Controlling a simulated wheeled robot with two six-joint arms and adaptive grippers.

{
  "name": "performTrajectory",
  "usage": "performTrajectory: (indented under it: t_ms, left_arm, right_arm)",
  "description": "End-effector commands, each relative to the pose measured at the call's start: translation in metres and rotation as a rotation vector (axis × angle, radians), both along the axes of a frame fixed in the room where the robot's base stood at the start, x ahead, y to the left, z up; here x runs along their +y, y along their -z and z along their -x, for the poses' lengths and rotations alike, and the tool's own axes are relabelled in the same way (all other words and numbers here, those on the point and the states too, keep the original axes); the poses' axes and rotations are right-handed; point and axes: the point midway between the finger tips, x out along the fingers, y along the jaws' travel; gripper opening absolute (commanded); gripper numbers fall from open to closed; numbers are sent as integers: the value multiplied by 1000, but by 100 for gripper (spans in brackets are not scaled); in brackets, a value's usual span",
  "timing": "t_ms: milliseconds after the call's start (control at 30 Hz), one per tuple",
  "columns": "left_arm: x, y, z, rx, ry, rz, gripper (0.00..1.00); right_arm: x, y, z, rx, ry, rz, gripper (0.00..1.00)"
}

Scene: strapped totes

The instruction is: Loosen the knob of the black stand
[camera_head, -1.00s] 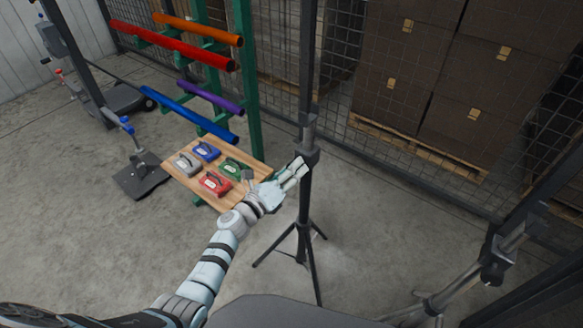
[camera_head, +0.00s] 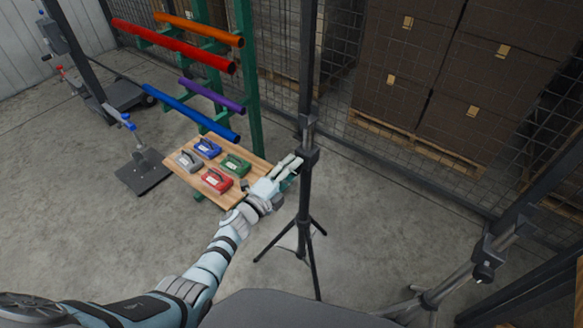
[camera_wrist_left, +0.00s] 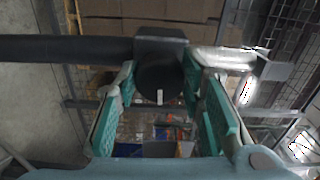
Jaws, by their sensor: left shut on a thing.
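The black stand (camera_head: 304,205) stands upright on a tripod base, with a clamp collar (camera_head: 309,154) partway up its post. In the left wrist view the post (camera_wrist_left: 65,48) lies sideways. Its round black knob (camera_wrist_left: 158,75), with a small white mark, sits between my fingers. My left gripper (camera_head: 290,166) reaches the collar from the left and is shut on the knob; its green finger pads show on both sides in the wrist view (camera_wrist_left: 160,88). In the head view the fingers hide the knob. My right gripper is not in view.
A wooden board (camera_head: 225,200) with several coloured strapping tools lies left of the stand. A green rack (camera_head: 247,90) holds coloured tubes behind it. A grey stand (camera_head: 487,255) is at the right. Stacked brown boxes (camera_head: 420,75) stand behind mesh fencing.

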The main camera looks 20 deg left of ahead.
Motion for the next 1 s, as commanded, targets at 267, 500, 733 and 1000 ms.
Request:
performTrajectory:
  t_ms: [267, 500, 733, 1000]
  left_arm:
    - [0, 1, 1, 99, -1, 239, 8]
    - [-1, 1, 1, 183, -1, 450, 8]
    - [-1, 2, 1, 264, -1, 654, 8]
    - [-1, 2, 1, 352, -1, 874, 8]
  right_arm:
    - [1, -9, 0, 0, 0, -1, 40]
    - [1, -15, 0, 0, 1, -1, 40]
    - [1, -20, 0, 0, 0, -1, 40]
    - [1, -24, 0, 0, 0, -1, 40]
